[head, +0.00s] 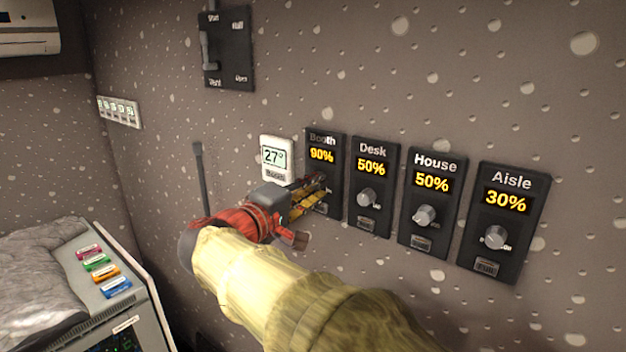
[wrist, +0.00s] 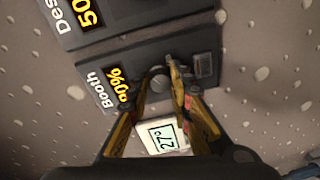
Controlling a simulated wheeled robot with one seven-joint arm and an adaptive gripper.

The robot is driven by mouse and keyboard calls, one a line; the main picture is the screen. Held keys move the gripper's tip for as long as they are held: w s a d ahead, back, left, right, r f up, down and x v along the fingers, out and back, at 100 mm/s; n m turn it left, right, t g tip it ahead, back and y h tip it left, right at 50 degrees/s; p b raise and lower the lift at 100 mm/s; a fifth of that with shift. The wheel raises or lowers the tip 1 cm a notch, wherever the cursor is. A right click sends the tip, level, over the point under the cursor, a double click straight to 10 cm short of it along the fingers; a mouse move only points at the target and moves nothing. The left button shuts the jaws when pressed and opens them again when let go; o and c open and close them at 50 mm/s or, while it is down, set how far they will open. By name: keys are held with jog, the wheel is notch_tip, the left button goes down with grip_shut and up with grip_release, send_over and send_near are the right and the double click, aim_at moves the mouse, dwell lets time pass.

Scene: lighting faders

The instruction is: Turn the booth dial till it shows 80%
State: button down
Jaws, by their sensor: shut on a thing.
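The booth panel (head: 323,143) is a black wall plate, leftmost of a row of dial panels. Its amber display (head: 321,155) reads 90%. It also shows in the wrist view (wrist: 118,84), turned sideways. The booth dial (wrist: 160,83) is a round knob below the display, mostly hidden by my fingers. My gripper (head: 318,188) is at the booth panel with its fingers around the dial, shut on it. In the wrist view, my fingers (wrist: 161,80) reach up to the panel on both sides of the dial.
The Desk (head: 371,150), House (head: 434,163) and Aisle (head: 510,183) panels stand to the right, reading 50%, 50% and 30%. A white thermostat (head: 276,143) showing 27° is close left of the booth panel. A black lever plate (head: 238,50) is higher up. A grey console (head: 100,310) stands lower left.

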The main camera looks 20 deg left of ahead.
jog(key=shift+r+n+g+p, duration=0.1)
jog(key=shift+n+g+p, duration=0.3)
jog(key=shift+n+p, duration=2.25)
jog(key=shift+n, duration=0.25)
jog(key=c, duration=1.6)
grip_release()
jog(key=shift+a, duration=0.1)
jog(key=v, duration=1.2)
jog(key=shift+w+a, duration=0.1)
jog(key=shift+f, duration=0.2)
